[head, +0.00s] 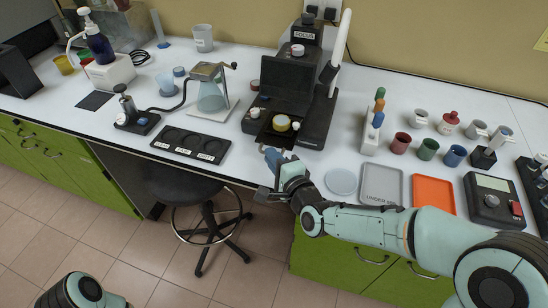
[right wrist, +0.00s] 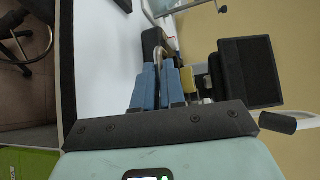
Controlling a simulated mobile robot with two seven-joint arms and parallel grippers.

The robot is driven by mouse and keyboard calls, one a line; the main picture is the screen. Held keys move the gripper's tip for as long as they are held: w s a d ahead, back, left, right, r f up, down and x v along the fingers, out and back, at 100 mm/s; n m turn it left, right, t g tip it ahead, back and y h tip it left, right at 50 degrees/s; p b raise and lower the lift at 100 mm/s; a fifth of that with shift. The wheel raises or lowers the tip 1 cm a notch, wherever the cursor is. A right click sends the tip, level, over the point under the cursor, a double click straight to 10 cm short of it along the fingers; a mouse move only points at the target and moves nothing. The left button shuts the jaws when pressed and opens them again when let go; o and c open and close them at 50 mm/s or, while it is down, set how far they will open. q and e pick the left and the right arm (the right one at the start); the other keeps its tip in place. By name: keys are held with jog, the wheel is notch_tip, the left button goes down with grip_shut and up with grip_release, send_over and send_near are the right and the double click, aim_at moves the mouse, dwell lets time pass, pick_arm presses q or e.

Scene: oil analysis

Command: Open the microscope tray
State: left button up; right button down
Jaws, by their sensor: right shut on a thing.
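The black microscope (head: 319,118) stands at the back middle of the white bench, with a dark upright panel (head: 287,78). A dark tray (head: 266,138) juts from its front toward the bench's edge, with a round yellow-rimmed piece (head: 281,123) on it. My right gripper (head: 271,156) is at the tray's front, over the bench edge. In the right wrist view its blue fingers (right wrist: 161,85) are closed around a thin handle (right wrist: 158,52). How the handle joins the tray is hard to tell. My left gripper is out of view; a teal arm part shows at bottom left.
A black labelled holder (head: 190,145) and a glass flask on a stand (head: 210,95) are to the left. Colored cups (head: 428,149), a grey tray (head: 381,184) and an orange tray (head: 433,194) are to the right. A black stool (head: 187,185) stands below the bench.

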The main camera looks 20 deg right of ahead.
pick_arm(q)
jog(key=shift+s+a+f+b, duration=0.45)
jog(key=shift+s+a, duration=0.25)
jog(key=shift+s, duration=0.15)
pick_arm(e)
jog(key=s, duration=0.1)
jog(key=s+a, duration=0.2)
jog(key=shift+s+a, duration=0.25)
jog(key=shift+s, duration=0.15)
jog(key=c, duration=1.2)
grip_release()
